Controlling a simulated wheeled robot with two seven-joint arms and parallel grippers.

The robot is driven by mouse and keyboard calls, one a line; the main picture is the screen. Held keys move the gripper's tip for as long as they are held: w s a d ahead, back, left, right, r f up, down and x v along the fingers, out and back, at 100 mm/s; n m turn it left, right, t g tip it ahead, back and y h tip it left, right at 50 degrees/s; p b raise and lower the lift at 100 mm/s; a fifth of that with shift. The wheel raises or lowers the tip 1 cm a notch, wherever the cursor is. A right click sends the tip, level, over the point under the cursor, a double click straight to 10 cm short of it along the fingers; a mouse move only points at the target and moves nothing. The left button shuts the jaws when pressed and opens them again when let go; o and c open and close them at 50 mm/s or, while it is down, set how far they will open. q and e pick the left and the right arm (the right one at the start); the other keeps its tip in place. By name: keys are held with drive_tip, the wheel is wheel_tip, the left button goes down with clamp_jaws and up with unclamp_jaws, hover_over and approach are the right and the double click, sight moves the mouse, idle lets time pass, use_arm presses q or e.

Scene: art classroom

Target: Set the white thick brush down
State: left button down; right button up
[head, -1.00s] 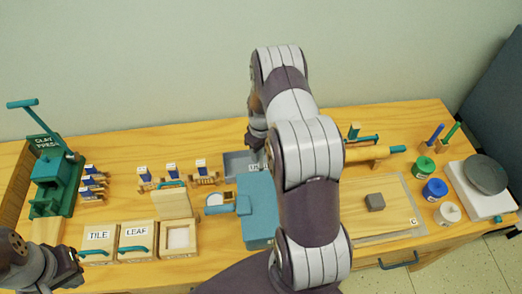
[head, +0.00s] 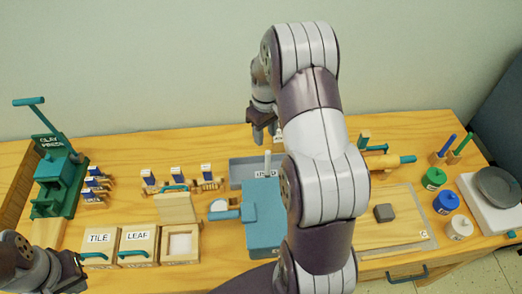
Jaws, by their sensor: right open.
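My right gripper (head: 265,132) is open above the back edge of the grey tray (head: 241,172) at the middle of the table. A slim white upright piece (head: 268,162), which looks like the white thick brush, stands at the tray just below the gripper and apart from it. Its lower end is hidden behind the tray's front label. My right arm covers the tray's right side. My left gripper (head: 75,270) is low at the left front edge of the table; its jaws are too unclear to read.
A blue box (head: 263,228) stands in front of the tray. The TILE box (head: 99,248) and LEAF box (head: 137,246) are at front left, the green clay press (head: 58,180) behind them. Paint jars (head: 445,203) and a white wheel base (head: 489,216) are at right.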

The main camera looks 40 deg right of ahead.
drive_tip(key=s+a+r, duration=0.2)
drive_tip(key=s+a, duration=0.4)
drive_tip(key=a, duration=0.3)
drive_tip(key=s+a+r+m+t, duration=0.1)
drive_tip(key=s+a+r, duration=0.1)
drive_tip(key=s+a, duration=0.5)
drive_tip(key=shift+s+a+r, duration=0.15)
drive_tip(key=shift+s+a, duration=0.05)
drive_tip(key=shift+a, duration=0.65)
drive_tip(key=shift+s, duration=0.15)
